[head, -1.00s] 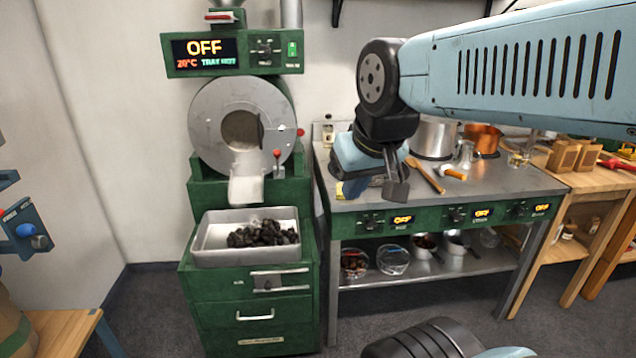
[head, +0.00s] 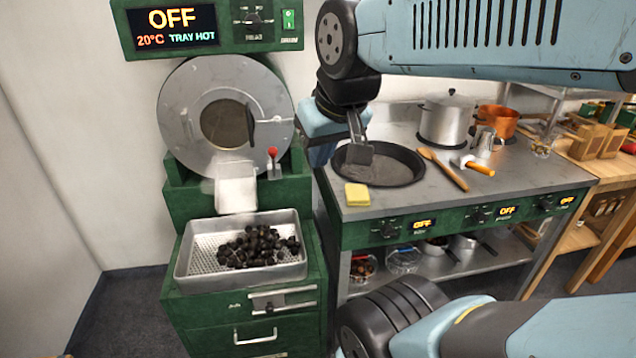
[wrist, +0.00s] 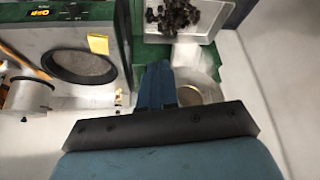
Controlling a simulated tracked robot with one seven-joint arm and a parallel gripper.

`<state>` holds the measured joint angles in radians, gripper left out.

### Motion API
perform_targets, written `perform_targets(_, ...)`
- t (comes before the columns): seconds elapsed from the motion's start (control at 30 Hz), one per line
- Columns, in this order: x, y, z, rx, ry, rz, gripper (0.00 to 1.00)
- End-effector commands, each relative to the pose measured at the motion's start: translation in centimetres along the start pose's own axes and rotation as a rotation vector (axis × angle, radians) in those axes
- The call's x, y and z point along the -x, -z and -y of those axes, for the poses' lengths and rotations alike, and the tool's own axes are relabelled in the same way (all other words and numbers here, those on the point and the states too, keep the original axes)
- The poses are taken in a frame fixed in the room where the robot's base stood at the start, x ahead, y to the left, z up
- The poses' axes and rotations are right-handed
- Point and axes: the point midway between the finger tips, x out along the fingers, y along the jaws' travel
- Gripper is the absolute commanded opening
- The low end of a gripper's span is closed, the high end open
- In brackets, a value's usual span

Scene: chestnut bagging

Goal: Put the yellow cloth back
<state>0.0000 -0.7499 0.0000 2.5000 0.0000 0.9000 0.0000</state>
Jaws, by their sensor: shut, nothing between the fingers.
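The yellow cloth (head: 357,194) lies as a small flat square on the front left corner of the steel counter, just in front of the black pan (head: 395,176). It also shows in the wrist view (wrist: 98,43), beside the pan. My gripper (head: 358,152) hangs at the pan's left side in the head view, behind the cloth and apart from it. In the wrist view its fingers (wrist: 157,84) are together and hold nothing.
A green roaster (head: 226,128) stands left of the counter, its tray (head: 200,262) holding dark chestnuts; its display reads OFF and TRAY HOT. A wooden spoon (head: 445,170), an orange-handled tool (head: 478,169), a steel pot (head: 446,122) and a copper pot (head: 497,120) stand or lie right of the pan.

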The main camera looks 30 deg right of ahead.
Motion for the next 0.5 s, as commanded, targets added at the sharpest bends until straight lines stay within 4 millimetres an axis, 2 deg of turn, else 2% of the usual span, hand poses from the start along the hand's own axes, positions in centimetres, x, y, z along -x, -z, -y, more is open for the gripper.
perform_targets(0.33,-0.1,0.1,-0.1,-0.001,-0.001,0.006,0.00)
perform_targets(0.5,-1.4,0.8,-0.4,-0.015,-0.020,0.070,0.00)
